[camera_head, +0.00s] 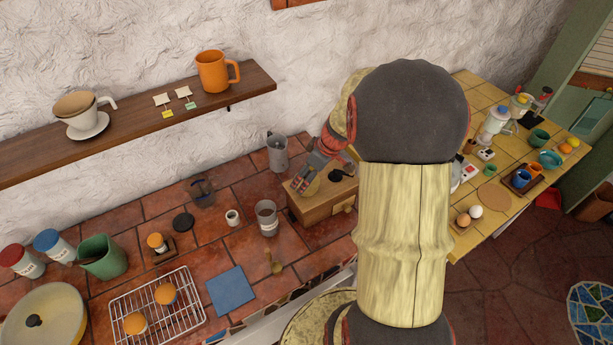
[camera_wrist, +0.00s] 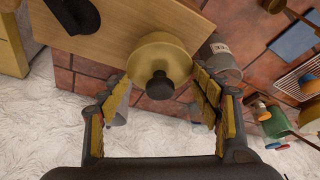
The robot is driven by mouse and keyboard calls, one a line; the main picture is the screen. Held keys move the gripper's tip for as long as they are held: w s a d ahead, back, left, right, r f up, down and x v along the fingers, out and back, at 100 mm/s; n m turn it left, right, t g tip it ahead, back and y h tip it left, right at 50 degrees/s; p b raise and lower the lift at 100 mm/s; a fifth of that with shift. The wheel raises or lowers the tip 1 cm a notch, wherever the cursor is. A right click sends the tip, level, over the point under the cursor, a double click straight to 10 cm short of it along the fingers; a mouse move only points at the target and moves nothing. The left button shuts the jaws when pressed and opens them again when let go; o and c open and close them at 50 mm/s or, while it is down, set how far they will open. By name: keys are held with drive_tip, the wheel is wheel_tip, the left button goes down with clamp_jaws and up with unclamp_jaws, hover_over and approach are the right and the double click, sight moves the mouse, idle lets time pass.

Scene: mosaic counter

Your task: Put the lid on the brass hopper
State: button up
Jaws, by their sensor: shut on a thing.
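The lid (camera_wrist: 147,62) is a round brass disc with a dark knob, seen from above in the wrist view. My gripper (camera_wrist: 162,88) has its fingers on either side of it and is shut on it. In the head view, my gripper (camera_head: 306,186) is at the left end of a wooden box (camera_head: 318,211), with a brass edge (camera_head: 313,187) beside the fingers. The wooden box top (camera_wrist: 118,22) lies behind the lid in the wrist view. The brass hopper is not clearly visible. I cannot tell whether the lid touches anything below.
A grey jug (camera_head: 277,153) stands behind the box. A grey canister (camera_head: 267,218) stands close to its left. A dark piece (camera_head: 337,174) lies on the box top. A blue mat (camera_head: 231,291) and wire rack (camera_head: 157,308) are at the front left.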

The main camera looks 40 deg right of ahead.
idle(0.4)
drive_tip(key=o, duration=1.2)
drive_tip(key=shift+o, duration=1)
drive_tip(key=shift+o, duration=1.1)
drive_tip(key=shift+r, duration=0.15)
drive_tip(key=shift+r+p, duration=1.25)
drive_tip(key=shift+r, duration=2.15)
